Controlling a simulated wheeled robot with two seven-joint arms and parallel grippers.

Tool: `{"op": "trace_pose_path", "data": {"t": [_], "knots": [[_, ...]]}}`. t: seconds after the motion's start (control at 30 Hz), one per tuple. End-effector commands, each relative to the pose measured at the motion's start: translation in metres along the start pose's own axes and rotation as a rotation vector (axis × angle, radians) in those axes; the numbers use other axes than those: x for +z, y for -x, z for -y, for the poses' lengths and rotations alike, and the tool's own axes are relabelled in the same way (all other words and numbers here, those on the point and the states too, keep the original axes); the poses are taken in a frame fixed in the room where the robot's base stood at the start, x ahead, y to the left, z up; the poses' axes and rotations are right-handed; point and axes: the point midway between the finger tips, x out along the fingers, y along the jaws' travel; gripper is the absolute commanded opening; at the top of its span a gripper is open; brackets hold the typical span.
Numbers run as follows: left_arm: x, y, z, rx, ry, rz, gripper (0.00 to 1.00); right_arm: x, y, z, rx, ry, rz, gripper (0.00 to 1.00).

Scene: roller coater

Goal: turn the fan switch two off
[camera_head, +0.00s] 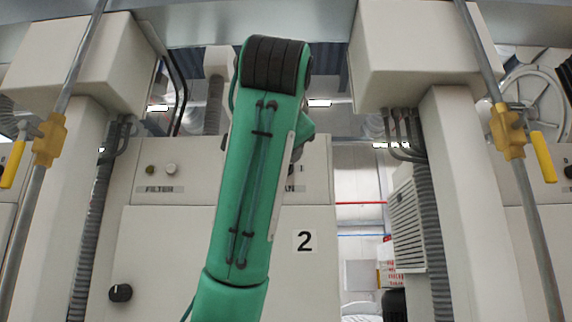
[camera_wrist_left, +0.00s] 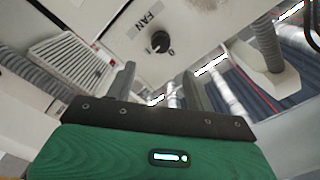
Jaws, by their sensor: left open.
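The black fan switch knob (camera_wrist_left: 160,42) shows in the left wrist view on a pale panel, under the FAN label, which appears tilted there. Small marks sit on either side of the knob; its exact setting is too small to tell. My left gripper (camera_wrist_left: 160,88) is open, its two grey fingers apart and pointing toward the panel, with the knob beyond the gap and nothing between them. In the head view, my green arm covers the knob and most of the FAN label (camera_head: 294,189) on the cabinet marked 2 (camera_head: 304,240). My right gripper is not in view.
A FILTER label (camera_head: 160,189) with small round fittings above it is left of my arm. A black knob (camera_head: 120,293) is lower left. Pipes with yellow-handled valves (camera_head: 508,130) stand at both sides. A louvred vent (camera_head: 407,225) is to the right.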

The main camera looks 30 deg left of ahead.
Motion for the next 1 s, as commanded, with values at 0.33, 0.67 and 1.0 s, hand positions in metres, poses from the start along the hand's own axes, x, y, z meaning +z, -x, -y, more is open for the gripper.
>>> {"op": "trace_pose_path", "data": {"t": [0.33,0.67,1.0], "knots": [[-0.003,-0.070,0.004,0.002,-0.001,0.004,0.54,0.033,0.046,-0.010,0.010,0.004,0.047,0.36],[-0.001,-0.114,0.002,0.001,0.000,0.001,0.54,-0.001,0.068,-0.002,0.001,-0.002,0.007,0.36],[0.000,-0.123,0.000,0.000,0.001,0.000,0.54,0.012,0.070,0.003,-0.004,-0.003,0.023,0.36]]}}
